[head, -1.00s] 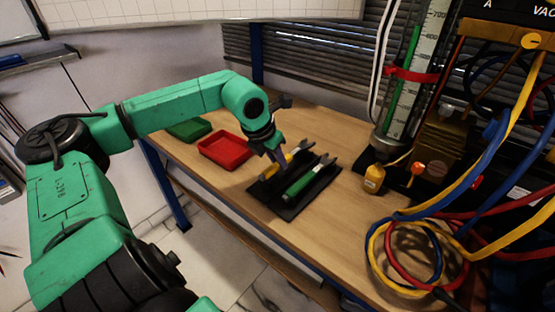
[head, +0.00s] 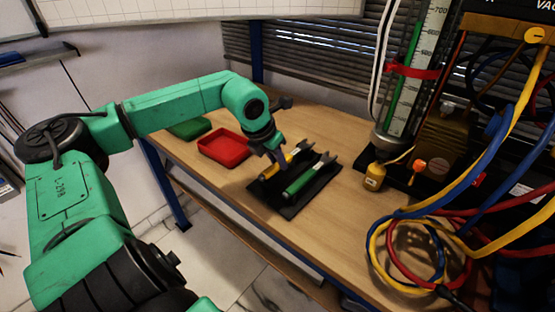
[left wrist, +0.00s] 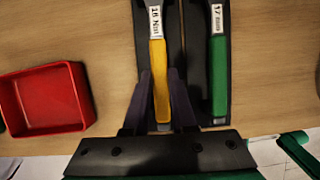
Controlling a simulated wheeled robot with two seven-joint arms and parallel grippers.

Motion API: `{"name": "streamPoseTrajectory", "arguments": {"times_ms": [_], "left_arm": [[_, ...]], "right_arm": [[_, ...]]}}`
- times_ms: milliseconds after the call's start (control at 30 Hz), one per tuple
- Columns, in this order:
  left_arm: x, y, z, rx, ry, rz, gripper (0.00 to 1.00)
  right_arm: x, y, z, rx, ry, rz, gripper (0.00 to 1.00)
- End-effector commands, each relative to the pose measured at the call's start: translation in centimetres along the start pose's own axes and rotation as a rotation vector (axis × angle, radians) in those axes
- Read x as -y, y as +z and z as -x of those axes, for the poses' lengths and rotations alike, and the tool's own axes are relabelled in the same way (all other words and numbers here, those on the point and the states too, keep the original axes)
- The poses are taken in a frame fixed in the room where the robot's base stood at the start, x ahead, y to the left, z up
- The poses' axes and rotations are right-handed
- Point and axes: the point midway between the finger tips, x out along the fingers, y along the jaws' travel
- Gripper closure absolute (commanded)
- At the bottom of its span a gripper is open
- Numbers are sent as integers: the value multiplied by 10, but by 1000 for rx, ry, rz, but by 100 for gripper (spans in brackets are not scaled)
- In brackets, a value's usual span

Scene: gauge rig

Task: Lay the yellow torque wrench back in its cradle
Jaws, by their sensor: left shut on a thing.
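The yellow torque wrench (head: 272,170) lies along the left slot of the black cradle (head: 290,212) on the bench. It also shows in the left wrist view (left wrist: 159,75), lined up with the slot and with a "16 Nm" label by its head. I cannot tell whether it rests fully on the slot floor. My left gripper (head: 277,163) points down with its fingers on either side of the yellow handle, shut on it; the fingers also show in the left wrist view (left wrist: 161,100). My right gripper is not in view.
A green-handled wrench (head: 303,181) lies in the cradle's right slot, close beside. A red tray (head: 224,147) and a green tray (head: 189,129) stand to the left. A rig with a gauge tube (head: 417,70) and coiled hoses (head: 400,262) fills the right. Bench is bare in front of the trays.

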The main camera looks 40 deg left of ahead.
Motion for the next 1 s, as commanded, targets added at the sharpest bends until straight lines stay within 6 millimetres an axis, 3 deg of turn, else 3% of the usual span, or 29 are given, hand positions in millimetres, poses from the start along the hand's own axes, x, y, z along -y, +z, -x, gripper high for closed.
{"name": "streamPoseTrajectory", "arguments": {"times_ms": [567, 600, 667, 1000], "left_arm": [[0, -2, -6, 1, 0, 0, 100], [0, -2, -6, 1, 0, 0, 60], [0, -2, -6, 1, 0, 0, 41], [0, -3, -6, 0, 0, 0, 41]], "right_arm": [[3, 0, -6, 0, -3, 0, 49], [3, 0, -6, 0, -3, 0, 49], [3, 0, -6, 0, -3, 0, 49], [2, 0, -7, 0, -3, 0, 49]]}}
